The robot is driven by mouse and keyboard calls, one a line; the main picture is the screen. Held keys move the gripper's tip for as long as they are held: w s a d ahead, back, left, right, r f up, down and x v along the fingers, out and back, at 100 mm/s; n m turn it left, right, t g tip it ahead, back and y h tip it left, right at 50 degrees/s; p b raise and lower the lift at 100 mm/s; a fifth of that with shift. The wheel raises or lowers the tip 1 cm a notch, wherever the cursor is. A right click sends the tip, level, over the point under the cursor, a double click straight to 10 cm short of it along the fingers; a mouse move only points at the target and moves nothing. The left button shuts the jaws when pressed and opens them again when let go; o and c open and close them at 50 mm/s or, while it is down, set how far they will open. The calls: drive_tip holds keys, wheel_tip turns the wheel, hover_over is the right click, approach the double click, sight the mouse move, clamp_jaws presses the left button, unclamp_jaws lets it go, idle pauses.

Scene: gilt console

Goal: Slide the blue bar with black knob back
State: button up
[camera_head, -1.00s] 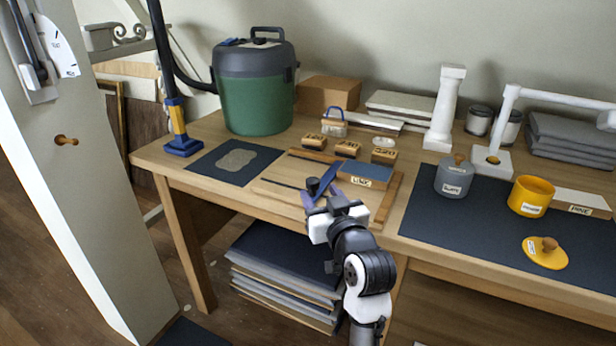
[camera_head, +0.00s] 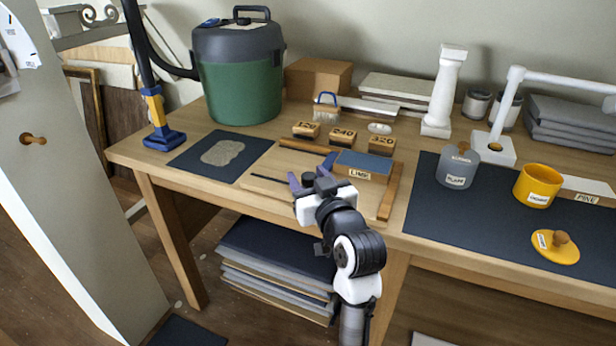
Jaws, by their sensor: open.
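The blue bar (camera_head: 329,162) lies slantwise on a pale wooden board (camera_head: 268,185), just left of the block labelled LIME. Its near part is hidden by my gripper. The black knob (camera_head: 308,180) shows at the tip of my gripper. My gripper (camera_head: 307,183) is open over the near part of the board. One purple finger shows left of the knob; the other is hard to make out against the bar. I cannot tell whether the fingers touch the knob. A thin dark slot runs along the board to the left of the knob.
The LIME block (camera_head: 363,166) sits close to the right of the bar. A dark mat with a grey patch (camera_head: 222,153) lies to the left, and a grey pot (camera_head: 458,168) stands to the right.

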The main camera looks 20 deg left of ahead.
clamp_jaws()
drive_tip(key=a+p, duration=0.1)
drive_tip(key=a, duration=0.3)
drive_tip(key=a+p, duration=0.1)
drive_tip(key=a, duration=0.4)
drive_tip(key=a+p, duration=0.1)
drive_tip(key=a, duration=0.3)
drive_tip(key=shift+w+a+r, duration=0.1)
drive_tip(key=shift+w+a, duration=0.05)
drive_tip(key=shift+w, duration=0.1)
drive_tip(key=shift+a, duration=0.3)
drive_tip(key=shift+c, duration=2)
unclamp_jaws()
drive_tip(key=o, duration=0.4)
drive_tip(key=shift+a, duration=0.2)
drive_tip(key=shift+d, duration=0.1)
